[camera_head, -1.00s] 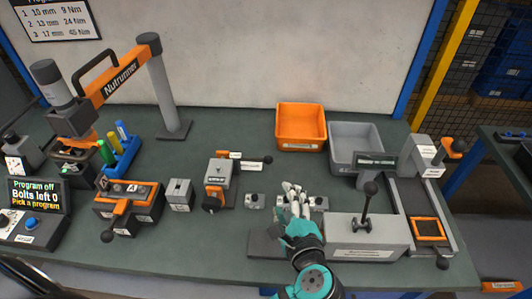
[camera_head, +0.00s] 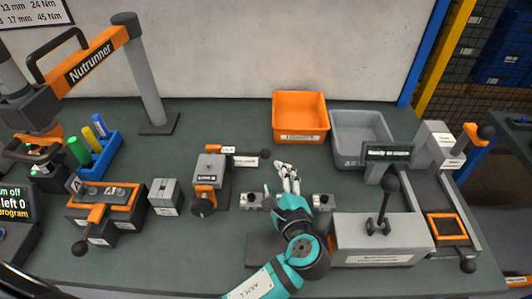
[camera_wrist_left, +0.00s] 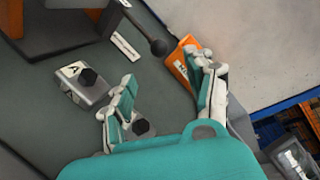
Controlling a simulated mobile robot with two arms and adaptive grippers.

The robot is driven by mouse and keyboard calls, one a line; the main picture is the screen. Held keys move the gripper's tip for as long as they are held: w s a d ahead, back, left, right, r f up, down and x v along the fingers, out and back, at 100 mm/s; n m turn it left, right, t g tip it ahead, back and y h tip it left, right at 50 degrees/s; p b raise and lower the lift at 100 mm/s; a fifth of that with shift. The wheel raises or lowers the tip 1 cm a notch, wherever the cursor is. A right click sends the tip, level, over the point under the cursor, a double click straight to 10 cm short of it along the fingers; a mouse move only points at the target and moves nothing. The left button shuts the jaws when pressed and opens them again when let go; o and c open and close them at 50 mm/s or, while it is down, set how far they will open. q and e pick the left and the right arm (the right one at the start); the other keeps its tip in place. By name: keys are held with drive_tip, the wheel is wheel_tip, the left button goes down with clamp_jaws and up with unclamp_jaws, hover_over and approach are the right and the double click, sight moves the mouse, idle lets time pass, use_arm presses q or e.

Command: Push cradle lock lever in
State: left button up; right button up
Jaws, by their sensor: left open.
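A grey and orange fixture (camera_head: 210,172) stands mid-bench, with a lever at its back that points right and ends in a black knob (camera_head: 265,153). No readable label tells me whether this is the cradle lock lever. My left gripper (camera_head: 287,170) is open and empty above the bench, right of and slightly nearer than that knob, apart from it. In the left wrist view the open gripper (camera_wrist_left: 165,95) shows its two fingers apart, and the black knob (camera_wrist_left: 158,46) lies beyond them. A second black knob (camera_head: 203,207) is at the fixture's front. My right gripper is not in view.
Small blocks with black knobs (camera_head: 250,200) (camera_head: 325,201) sit beside my arm. A grey box with an upright lever (camera_head: 387,210) is right of it. An orange bin (camera_head: 300,135) and a grey bin (camera_head: 362,150) stand behind.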

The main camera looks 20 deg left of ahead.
sight(267, 158)
use_arm(q)
drive_tip(key=x, duration=1.2)
drive_tip(key=shift+f+p, duration=0.1)
drive_tip(key=shift+p, duration=0.2)
clamp_jaws()
drive_tip(key=shift+w+a+f, duration=0.1)
